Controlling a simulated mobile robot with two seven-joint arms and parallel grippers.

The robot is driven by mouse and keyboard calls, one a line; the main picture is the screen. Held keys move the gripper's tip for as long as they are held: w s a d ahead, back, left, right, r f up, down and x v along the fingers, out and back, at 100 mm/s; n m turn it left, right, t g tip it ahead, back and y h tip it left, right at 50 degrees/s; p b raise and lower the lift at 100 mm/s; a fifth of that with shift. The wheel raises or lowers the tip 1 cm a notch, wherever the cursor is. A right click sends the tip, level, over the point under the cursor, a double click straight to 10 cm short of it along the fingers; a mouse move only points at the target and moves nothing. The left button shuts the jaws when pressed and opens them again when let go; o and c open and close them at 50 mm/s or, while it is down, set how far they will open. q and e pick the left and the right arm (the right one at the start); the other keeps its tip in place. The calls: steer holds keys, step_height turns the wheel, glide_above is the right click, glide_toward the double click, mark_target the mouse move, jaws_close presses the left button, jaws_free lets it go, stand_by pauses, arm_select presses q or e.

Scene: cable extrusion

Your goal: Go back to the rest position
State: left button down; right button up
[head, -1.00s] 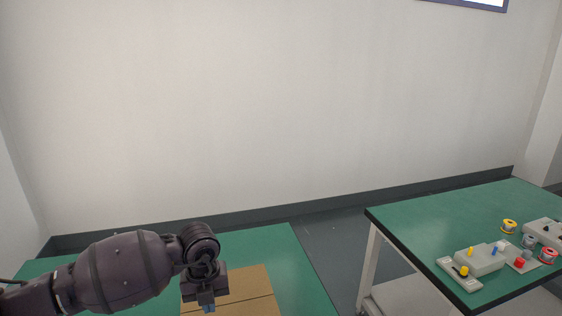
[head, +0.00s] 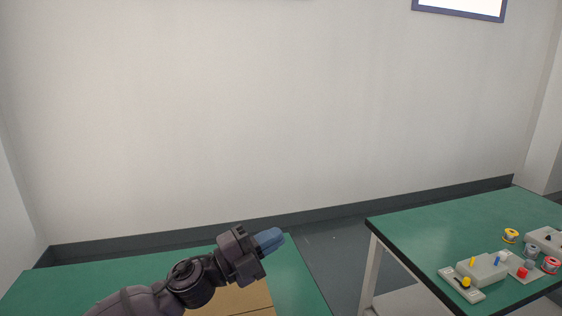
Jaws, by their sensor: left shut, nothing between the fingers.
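My left gripper (head: 269,240) is in the lower middle of the head view, above the left green table. Its blue fingers are shut with nothing between them and point to the right and slightly up. My left arm comes in from the bottom left and bends at the wrist. My right gripper is not in view.
The left green table (head: 60,289) carries a cardboard box (head: 235,298), partly hidden behind my left arm. The right green table (head: 430,232) holds a grey device (head: 483,270), a yellow spool (head: 510,236) and a red spool (head: 551,265). A floor gap (head: 338,262) separates the tables.

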arm_select(q)
steer(key=s+a+f+n+t+y, duration=0.2)
steer(key=a+f+n+t+y, duration=0.1)
steer(key=a+f+n+y, duration=0.55)
steer(key=s+a+f+n+t+y, duration=0.2)
steer(key=a+f+n+t+y, duration=0.3)
steer(key=a+f+n, duration=0.65)
steer(key=s+a+f+n+g+y, duration=0.2)
steer(key=s+a+f+n+g, duration=0.1)
steer(key=s+f, duration=0.4)
steer(key=s+a+f+n+g+y, duration=0.2)
steer(key=s+f, duration=0.6)
steer(key=s, duration=0.5)
steer(key=a+n+y, duration=0.1)
steer(key=n, duration=0.1)
steer(key=shift+n+g, duration=0.3)
steer(key=shift+g, duration=0.1)
steer(key=shift+s+y, duration=0.1)
steer(key=shift+y, duration=0.15)
